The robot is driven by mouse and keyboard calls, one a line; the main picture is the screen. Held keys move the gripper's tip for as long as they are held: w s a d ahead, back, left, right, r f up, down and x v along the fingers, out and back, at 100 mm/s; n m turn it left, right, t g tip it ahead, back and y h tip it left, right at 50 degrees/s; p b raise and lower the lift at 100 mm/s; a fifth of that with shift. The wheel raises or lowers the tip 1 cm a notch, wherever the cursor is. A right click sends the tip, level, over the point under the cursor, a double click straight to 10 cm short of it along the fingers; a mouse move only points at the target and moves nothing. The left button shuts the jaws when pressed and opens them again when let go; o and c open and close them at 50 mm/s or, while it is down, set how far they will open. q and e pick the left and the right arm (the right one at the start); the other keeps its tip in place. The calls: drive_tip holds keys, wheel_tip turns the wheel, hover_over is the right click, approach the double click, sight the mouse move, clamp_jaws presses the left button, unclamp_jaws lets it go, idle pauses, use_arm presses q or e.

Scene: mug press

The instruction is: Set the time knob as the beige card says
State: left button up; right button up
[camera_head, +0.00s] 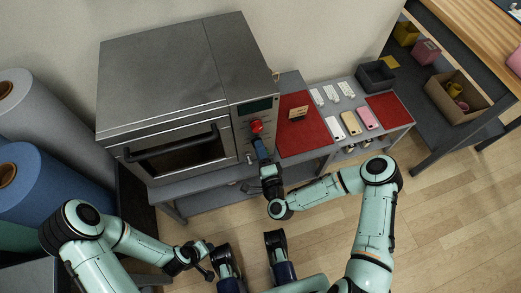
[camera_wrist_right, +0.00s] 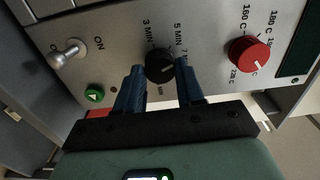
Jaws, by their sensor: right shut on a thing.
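The black time knob (camera_wrist_right: 160,67) is on the press's front panel, with "3 MIN" and "5 MIN" printed above it in the right wrist view. My right gripper (camera_wrist_right: 160,75) has its blue fingers on either side of the knob and is shut on it. In the head view my right gripper (camera_head: 261,150) reaches the panel below the red knob and hides the time knob. A small beige card (camera_head: 298,112) stands on the red mat; its writing is too small to read. My left gripper (camera_head: 205,265) is low at the left, away from the press, its jaws unclear.
The red temperature knob (camera_wrist_right: 249,54) sits close to the right of the time knob. A toggle switch (camera_wrist_right: 68,53) and a green button (camera_wrist_right: 95,95) are to the left.

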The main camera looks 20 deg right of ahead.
use_arm(q)
drive_tip(key=shift+s+d+r, duration=0.1)
drive_tip(key=shift+s+r, duration=0.05)
drive_tip(key=shift+s, duration=0.05)
use_arm(e)
drive_tip(key=shift+a+m, duration=0.1)
drive_tip(key=shift+m, duration=2)
drive_tip(key=o, duration=1)
drive_tip(key=shift+o, duration=0.2)
use_arm(q)
drive_tip(key=shift+s+d+r+g+p, duration=0.2)
drive_tip(key=shift+s+d+r+p, duration=0.05)
drive_tip(key=shift+s+r+p, duration=0.25)
drive_tip(key=shift+s+d+r+g+p, duration=0.25)
drive_tip(key=shift+s+r+p, duration=0.1)
drive_tip(key=shift+s, duration=0.25)
use_arm(e)
drive_tip(key=s, duration=1.3)
drive_tip(key=shift+s+d, duration=0.2)
drive_tip(key=shift+d, duration=0.05)
